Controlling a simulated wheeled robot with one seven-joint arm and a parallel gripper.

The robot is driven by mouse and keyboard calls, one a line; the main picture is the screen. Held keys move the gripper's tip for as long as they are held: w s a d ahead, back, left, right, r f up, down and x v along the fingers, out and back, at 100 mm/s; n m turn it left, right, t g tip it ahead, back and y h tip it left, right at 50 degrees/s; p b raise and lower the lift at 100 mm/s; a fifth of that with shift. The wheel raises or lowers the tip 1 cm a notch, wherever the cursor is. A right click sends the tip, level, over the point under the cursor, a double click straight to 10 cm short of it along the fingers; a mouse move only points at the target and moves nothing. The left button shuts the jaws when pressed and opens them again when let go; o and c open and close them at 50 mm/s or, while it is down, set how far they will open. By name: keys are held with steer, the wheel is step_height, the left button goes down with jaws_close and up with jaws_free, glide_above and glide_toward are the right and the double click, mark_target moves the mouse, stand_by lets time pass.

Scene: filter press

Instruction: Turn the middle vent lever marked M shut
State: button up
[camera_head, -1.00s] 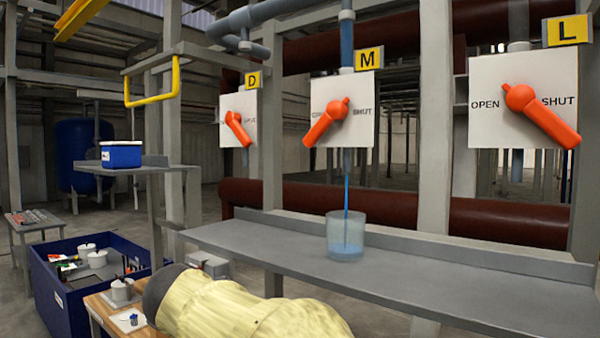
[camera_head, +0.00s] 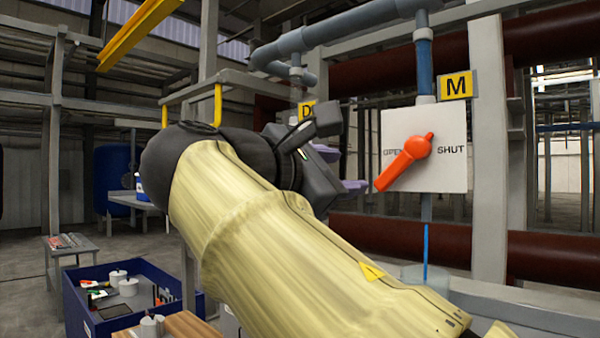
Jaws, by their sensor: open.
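The orange M lever (camera_head: 404,162) is on a white plate (camera_head: 449,170) under a yellow M sign (camera_head: 457,85). Its handle points down and left, on the OPEN side, away from the word SHUT. A thin blue stream (camera_head: 426,245) runs down from the pipe below the plate into a clear beaker (camera_head: 411,274), partly hidden by my arm. My gripper (camera_head: 346,170) is left of the lever in the picture, with pale purple fingers apart and nothing seen between them. It appears clear of the lever; its depth is hard to judge.
The D sign (camera_head: 306,110) shows behind my gripper, which hides the D lever. A yellow rail (camera_head: 217,105) is behind my wrist. A grey shelf (camera_head: 510,305) runs below the plate. A blue bin (camera_head: 75,310) stands low at left.

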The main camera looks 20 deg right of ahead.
mark_target(391, 170)
steer(key=p+x, duration=0.5)
steer(key=x, duration=1.2)
steer(key=shift+w+r, duration=0.1)
steer(key=shift+c, duration=0.4)
jaws_close()
steer(key=shift+d, duration=0.2)
steer(key=shift+a, duration=0.2)
